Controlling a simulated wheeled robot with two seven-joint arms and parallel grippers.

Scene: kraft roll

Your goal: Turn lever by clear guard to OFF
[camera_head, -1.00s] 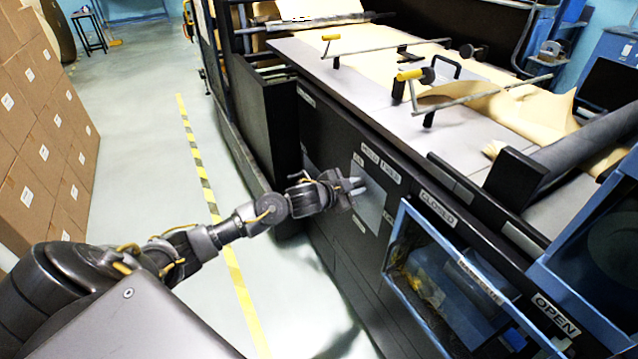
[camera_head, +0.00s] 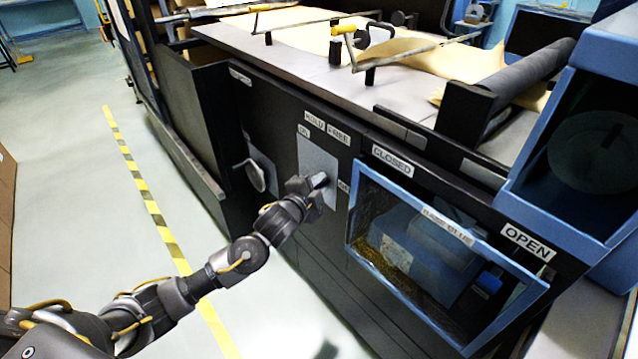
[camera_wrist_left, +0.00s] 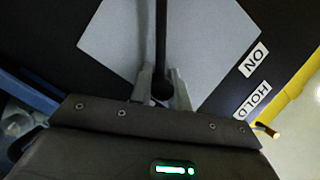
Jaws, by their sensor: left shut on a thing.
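The lever (camera_wrist_left: 161,40) is a dark rod in the left wrist view, running from the top edge to a dark round part between my fingers. Behind it is a light grey plate (camera_head: 316,158), beside the clear guard (camera_head: 436,262) with its blue frame. My left gripper (camera_head: 318,183) is at the plate in the head view and hides most of the lever there. In the left wrist view my left gripper (camera_wrist_left: 163,92) is shut on the lever. ON and OFF labels (camera_head: 343,186) flank the plate. My right gripper is not in view.
A second grey plate with a rounded handle (camera_head: 256,178) is left of my gripper. The machine's top (camera_head: 300,75) carries rods and brown paper. The floor left of the machine, with a striped line (camera_head: 150,205), is clear.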

